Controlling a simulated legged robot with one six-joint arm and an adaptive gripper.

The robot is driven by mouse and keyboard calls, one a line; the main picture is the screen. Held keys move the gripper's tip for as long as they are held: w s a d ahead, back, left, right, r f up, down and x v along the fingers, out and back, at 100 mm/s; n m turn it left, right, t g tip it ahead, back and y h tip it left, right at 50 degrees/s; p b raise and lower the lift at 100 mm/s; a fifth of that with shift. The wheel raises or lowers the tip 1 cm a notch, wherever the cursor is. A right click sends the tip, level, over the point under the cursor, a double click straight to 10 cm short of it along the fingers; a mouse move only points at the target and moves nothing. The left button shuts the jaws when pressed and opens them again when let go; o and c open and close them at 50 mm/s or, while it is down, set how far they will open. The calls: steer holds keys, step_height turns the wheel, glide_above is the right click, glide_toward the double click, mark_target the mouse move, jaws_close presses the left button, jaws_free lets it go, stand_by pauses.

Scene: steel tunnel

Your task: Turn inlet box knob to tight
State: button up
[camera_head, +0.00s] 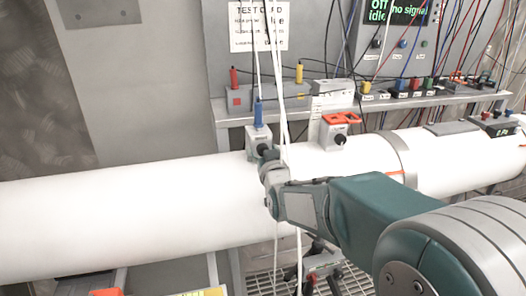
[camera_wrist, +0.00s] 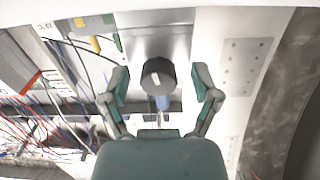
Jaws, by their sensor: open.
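A small grey box (camera_head: 258,135) with a blue plug sits on top of the white pipe; I read no label on it, so I cannot confirm it is the inlet box. Its dark round knob (camera_wrist: 158,76) shows in the wrist view, with a pale mark on its face, between my fingers and apart from both. My gripper (camera_wrist: 160,84) is open around the knob's sides. In the head view my gripper (camera_head: 268,164) is at the front of this box and partly covers the knob.
A second grey box (camera_head: 339,130) with an orange handle and black knob sits right on the pipe (camera_head: 120,215). White cables (camera_head: 277,90) hang close by my gripper. A shelf (camera_head: 385,103) behind carries several coloured connectors and wires.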

jaws_close()
steer(key=shift+m, duration=1.2)
jaws_free()
